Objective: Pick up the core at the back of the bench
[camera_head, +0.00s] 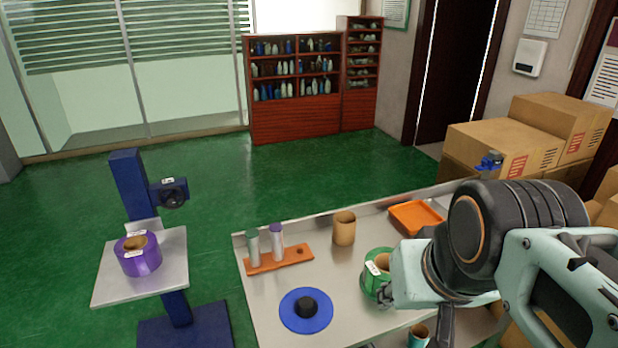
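The brown cardboard core (344,229) stands upright at the back edge of the bench (348,290), between an orange bottle holder and an orange tray. It is free of my gripper. My arm reaches over the right part of the bench. Part of my gripper (446,326) shows as a dark piece pointing down below the arm, low in the picture; its fingertips are not clearly seen. It is in front of and to the right of the core, well apart from it. A second, teal-sided core (418,337) is partly cut off at the bottom edge.
An orange holder (296,258) carries two bottles. A blue disc with a black hub (306,307) lies at front left. A green roll (372,276) is partly behind my arm. The orange tray (407,222) is right of the core. A purple roll (138,260) sits on a separate stand.

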